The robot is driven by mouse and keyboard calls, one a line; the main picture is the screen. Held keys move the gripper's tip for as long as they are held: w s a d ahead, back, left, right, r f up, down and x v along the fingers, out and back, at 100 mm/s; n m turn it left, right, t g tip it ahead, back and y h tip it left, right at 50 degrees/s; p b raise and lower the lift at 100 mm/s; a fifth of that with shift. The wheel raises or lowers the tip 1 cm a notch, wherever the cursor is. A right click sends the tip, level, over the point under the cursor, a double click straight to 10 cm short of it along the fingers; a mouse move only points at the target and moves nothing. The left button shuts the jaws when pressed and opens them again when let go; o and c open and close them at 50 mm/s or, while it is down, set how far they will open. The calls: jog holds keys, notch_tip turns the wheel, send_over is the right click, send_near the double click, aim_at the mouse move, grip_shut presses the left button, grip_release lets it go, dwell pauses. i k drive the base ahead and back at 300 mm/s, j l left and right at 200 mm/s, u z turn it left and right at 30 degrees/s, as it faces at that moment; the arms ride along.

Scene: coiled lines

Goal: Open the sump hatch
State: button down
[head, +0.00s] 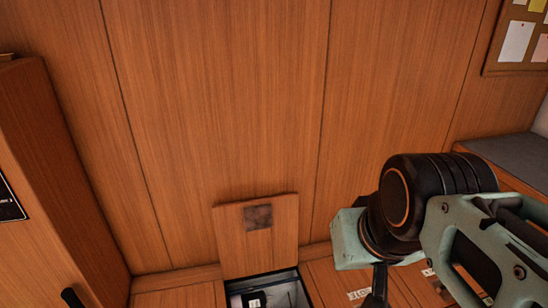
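The sump hatch lid (283,241) is a wooden panel with a dark square patch (258,217) near its top. It stands raised against the wood wall, at the lower middle of the head view. Below it is an open dark-rimmed hole (232,288), with a pale inside and a black item (253,300) in it; the bottom of the frame cuts it off. My arm comes in from the right, its end pointing down, to the right of the lid and apart from it in the picture. A dark part (378,284), seemingly of my gripper, shows at the bottom edge; its fingertips are hidden.
A wooden cabinet (50,180) with a black handle (72,297) stands at the left. A bench with a grey cushion (510,158) and a pinboard (515,45) are at the right.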

aim_at(257, 236)
jog(key=k+l, duration=0.1)
jog(key=l, duration=0.2)
jog(key=k+l, duration=0.15)
jog(key=l, duration=0.55)
jog(key=i+l+z, duration=0.15)
jog(key=l, duration=0.2)
jog(key=i+l, duration=0.45)
jog(key=k+l, duration=0.15)
jog(key=i, duration=0.1)
jog(key=j+z, duration=0.05)
